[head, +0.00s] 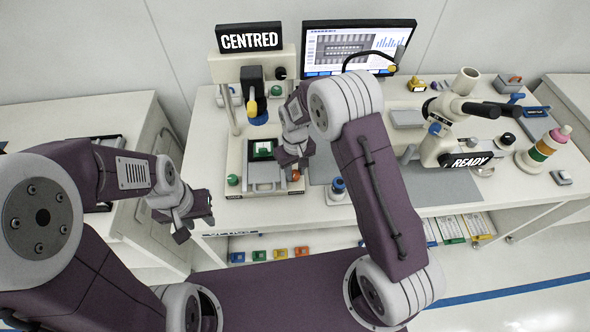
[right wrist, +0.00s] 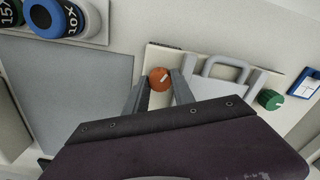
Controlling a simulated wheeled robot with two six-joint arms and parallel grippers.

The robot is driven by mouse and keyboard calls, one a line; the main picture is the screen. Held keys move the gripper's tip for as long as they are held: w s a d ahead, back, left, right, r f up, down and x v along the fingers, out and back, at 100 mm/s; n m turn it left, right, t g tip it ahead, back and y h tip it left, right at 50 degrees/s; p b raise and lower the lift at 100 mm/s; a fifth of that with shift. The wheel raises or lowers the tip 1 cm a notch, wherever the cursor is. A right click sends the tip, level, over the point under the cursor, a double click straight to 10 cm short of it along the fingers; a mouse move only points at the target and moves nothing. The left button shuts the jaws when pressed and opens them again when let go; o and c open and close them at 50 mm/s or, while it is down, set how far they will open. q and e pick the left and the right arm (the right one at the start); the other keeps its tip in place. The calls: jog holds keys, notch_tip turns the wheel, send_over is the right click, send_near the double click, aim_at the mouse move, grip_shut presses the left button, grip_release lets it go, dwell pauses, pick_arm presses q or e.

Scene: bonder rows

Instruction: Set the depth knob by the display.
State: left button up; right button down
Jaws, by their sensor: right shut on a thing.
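An orange knob (right wrist: 159,78) with a pale pointer line sits on the front of the cream bonder machine, between the fingertips of my right gripper (right wrist: 159,88). My right gripper (head: 293,166) is shut on it; in the head view the gripper mostly hides that knob. A green knob (right wrist: 270,99) is farther along the same panel; it also shows in the head view (head: 233,180). The black display (head: 249,38) on top of the machine reads "CENTRED". My left gripper (head: 194,226) is empty in front of the bench's left end, its fingers apart.
A monitor (head: 358,48) stands behind the machine. A microscope (head: 447,120) with a "READY" sign (head: 471,160) stands to the right, near stacked coloured rings (head: 546,148). A grey mat (head: 450,196) lies on the bench. Coloured bins (head: 259,255) are below its front edge.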

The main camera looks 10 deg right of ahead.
aim_at(295, 174)
jog(key=shift+r+m, duration=0.1)
jog(key=shift+m, duration=0.6)
jog(key=shift+w, duration=0.1)
jog(key=c, duration=1.1)
grip_release()
jog(key=shift+o, duration=0.2)
notch_tip(295, 174, up, 9)
jog(key=shift+b, duration=0.35)
